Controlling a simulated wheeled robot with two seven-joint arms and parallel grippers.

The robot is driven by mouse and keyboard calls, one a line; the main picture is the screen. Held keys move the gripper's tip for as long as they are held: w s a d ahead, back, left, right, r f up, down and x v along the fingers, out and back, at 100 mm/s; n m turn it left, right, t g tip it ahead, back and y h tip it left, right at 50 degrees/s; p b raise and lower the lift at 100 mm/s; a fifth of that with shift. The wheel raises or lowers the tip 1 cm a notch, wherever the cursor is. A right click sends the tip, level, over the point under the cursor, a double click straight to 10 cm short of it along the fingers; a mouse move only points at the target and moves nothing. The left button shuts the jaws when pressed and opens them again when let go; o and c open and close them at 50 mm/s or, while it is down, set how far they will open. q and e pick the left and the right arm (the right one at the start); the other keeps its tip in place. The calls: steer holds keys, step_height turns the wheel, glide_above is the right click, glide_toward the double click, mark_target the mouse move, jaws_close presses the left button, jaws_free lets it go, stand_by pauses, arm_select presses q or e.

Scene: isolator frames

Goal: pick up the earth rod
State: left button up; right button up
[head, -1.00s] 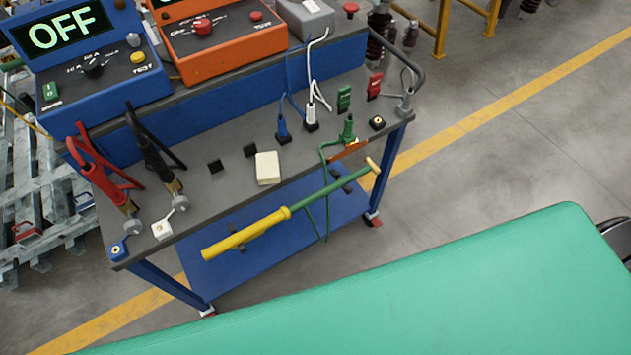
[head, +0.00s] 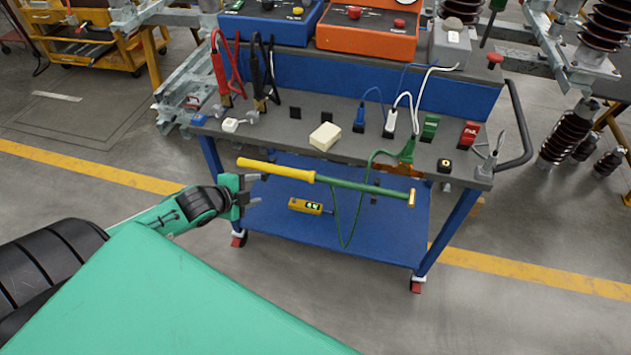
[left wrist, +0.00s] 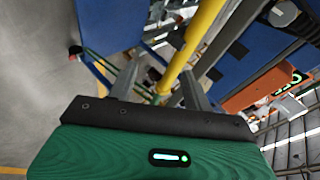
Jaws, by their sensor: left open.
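The earth rod (head: 365,187) lies about level along the front of the blue trolley, with a yellow handle (head: 275,170) at the left and a green shaft ending in a brass-coloured tip at the right. A green cable runs from it. My left gripper (head: 256,190) is open and empty, close to the handle end and just below it in the picture. In the left wrist view the yellow handle (left wrist: 190,45) runs slantwise between the lines of the open fingers (left wrist: 160,72); whether it is within their reach I cannot tell. My right gripper is out of view.
The trolley's grey top (head: 275,130) holds a cream block (head: 325,136), plugs, leads and clamps. A yellow meter (head: 306,206) lies on its blue lower shelf (head: 385,235). Blue and orange test boxes (head: 366,30) stand behind. Floor in front is clear.

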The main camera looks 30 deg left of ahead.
arm_select(q)
steer(key=m+h, duration=0.1)
steer(key=m, duration=0.1)
glide_toward(297, 175)
steer(key=shift+x, duration=5)
steer(key=shift+s, duration=0.1)
jaws_close()
